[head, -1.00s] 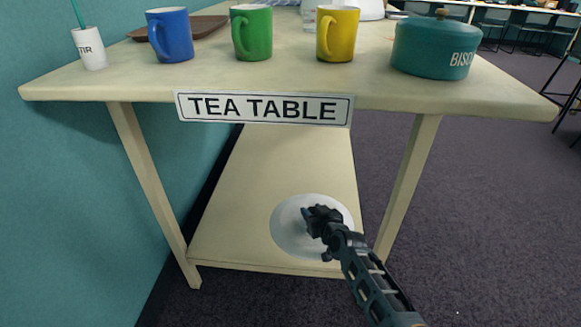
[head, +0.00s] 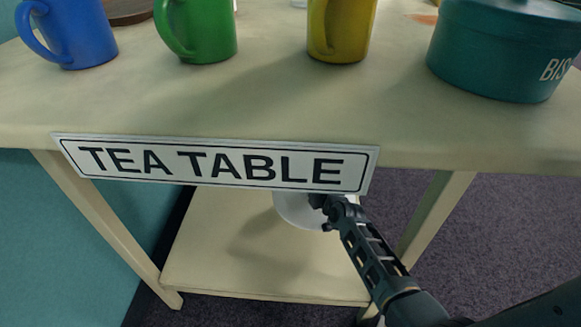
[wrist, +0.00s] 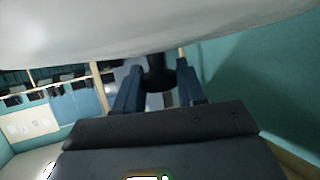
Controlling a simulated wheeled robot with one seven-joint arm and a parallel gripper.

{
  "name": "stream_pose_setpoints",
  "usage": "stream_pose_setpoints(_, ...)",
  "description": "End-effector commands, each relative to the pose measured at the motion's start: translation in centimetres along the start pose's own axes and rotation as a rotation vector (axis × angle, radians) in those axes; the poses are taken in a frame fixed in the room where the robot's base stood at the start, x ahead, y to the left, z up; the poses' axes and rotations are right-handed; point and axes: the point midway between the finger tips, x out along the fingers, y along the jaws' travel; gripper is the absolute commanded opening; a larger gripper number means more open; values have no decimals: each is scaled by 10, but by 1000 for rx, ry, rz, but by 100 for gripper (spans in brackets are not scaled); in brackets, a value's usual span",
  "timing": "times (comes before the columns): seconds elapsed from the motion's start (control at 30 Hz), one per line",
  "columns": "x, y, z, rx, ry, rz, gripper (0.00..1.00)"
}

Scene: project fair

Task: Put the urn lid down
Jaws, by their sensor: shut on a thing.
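The urn lid is a pale, round disc (head: 296,210) below the tabletop's front edge, partly hidden by the sign and my gripper. My gripper (head: 322,203) is at the lid's right side in the head view. In the wrist view, my gripper (wrist: 158,84) is shut on the lid's dark knob, and the lid's pale surface (wrist: 150,30) spreads across the top of the picture. A shadow lies on the lower shelf (head: 215,265), and the lid looks held above it. The exact gap cannot be told.
The tea table's top (head: 300,110) overhangs the shelf, with a "TEA TABLE" sign (head: 215,165) on its front. A blue mug (head: 75,35), green mug (head: 203,30), yellow mug (head: 340,28) and teal biscuit tin (head: 500,50) stand on top. The shelf's left front is bare.

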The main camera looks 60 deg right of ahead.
Motion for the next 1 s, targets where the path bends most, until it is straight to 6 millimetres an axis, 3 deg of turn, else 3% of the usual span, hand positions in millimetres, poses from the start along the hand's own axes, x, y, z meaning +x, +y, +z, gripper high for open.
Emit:
stream_pose_setpoints(0.13,12,0,28,0,0,0,0)
stream_pose_setpoints(0.3,21,0,48,0,2,0,0)
stream_pose_setpoints(0.57,25,0,58,0,2,0,0)
stream_pose_setpoints(0.83,37,0,87,1,1,0,0)
stream_pose_setpoints(1.0,37,1,88,1,2,0,0)
